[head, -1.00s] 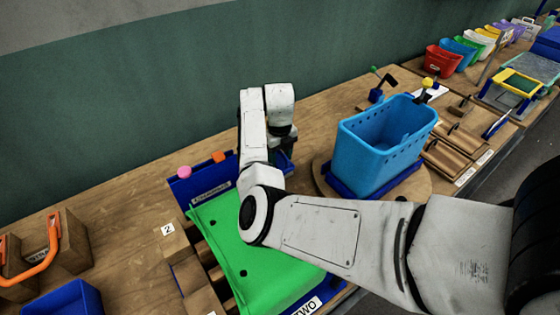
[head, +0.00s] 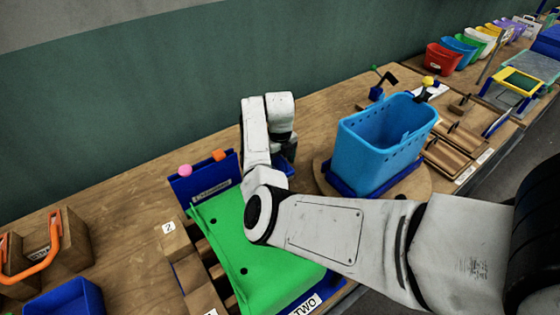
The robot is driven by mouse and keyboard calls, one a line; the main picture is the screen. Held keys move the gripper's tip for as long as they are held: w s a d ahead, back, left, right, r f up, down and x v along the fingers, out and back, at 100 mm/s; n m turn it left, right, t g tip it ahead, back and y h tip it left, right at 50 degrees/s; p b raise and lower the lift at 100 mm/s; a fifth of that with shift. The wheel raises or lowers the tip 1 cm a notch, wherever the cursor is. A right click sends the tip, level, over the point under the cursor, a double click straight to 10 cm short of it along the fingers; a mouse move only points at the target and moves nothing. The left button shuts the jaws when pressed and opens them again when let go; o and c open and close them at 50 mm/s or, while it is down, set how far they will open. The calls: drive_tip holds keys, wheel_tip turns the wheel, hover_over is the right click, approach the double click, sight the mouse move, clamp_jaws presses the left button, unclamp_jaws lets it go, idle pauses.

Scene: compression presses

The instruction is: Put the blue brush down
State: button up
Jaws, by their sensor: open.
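My gripper (head: 289,150) points down behind my forearm, just left of the light-blue bin. Only its dark upper part shows clearly, and my own arm covers most of the fingertips. It is open. A small blue piece (head: 286,168) shows right below it, low at the table. It may be the blue brush, but I cannot tell its shape, or whether it touches the fingers.
A light-blue bin (head: 372,151) stands on a round wooden board to the right. A green sheet (head: 238,249) lies on a press left of and below my gripper, with a blue upright panel (head: 205,178) behind. A wooden caddy (head: 77,246) stands far left.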

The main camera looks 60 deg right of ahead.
wheel_tip(320, 180, up, 12)
drive_tip(key=shift+r+b, duration=0.15)
drive_tip(key=shift+b, duration=0.7)
idle(0.4)
